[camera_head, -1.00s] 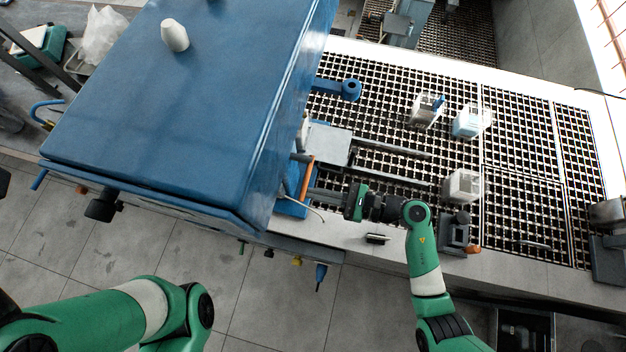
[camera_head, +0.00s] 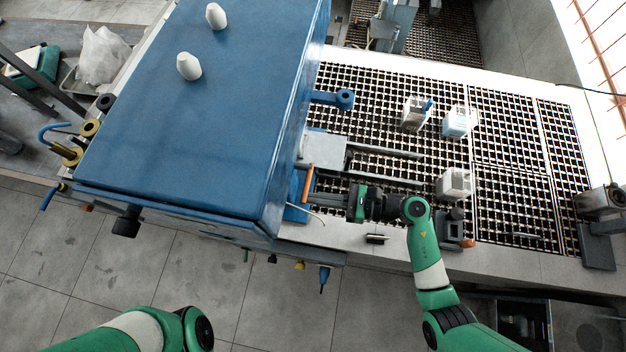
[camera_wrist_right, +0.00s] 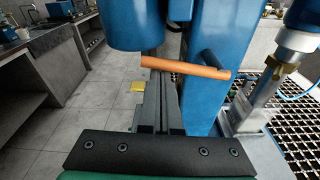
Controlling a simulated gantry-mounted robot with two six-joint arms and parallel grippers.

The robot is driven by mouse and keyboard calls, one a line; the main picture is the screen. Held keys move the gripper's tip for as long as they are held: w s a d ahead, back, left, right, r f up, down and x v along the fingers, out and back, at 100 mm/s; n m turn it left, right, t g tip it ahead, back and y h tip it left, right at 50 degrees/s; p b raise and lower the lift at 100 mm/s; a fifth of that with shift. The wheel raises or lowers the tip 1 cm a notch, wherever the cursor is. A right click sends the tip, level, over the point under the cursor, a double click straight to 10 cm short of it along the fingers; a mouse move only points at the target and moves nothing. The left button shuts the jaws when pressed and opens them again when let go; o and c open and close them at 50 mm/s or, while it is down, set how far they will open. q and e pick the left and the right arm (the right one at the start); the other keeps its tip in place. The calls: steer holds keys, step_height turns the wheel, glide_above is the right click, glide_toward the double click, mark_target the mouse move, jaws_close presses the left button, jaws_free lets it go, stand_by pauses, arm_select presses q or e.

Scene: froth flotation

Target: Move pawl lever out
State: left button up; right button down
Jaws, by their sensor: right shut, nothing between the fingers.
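The orange lever (camera_head: 307,184), which I take to be the pawl lever, stands out beside the blue machine's right side. In the right wrist view the orange bar (camera_wrist_right: 190,68) lies slanting across the tips of my shut fingers. My right gripper (camera_head: 319,193) reaches in from the right, its fingers pointing at the lever. In the wrist view the right gripper (camera_wrist_right: 158,88) is shut with nothing between its fingers. I cannot tell whether the fingers touch the bar. My left arm shows at the bottom left, but its gripper is out of view.
The blue machine housing (camera_head: 210,110) fills the left of the bench. A grey plate (camera_head: 323,152) and rails lie just behind my right gripper. Several white containers, one here (camera_head: 455,184), stand on the black grating (camera_head: 510,140). A dark block (camera_head: 457,232) stands near my right forearm.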

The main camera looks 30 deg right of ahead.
steer(key=shift+f, duration=0.1)
step_height(320, 180, down, 4)
steer(key=b, duration=0.4)
steer(key=b+v, duration=0.1)
steer(key=v, duration=0.8)
steer(key=shift+s, duration=0.3)
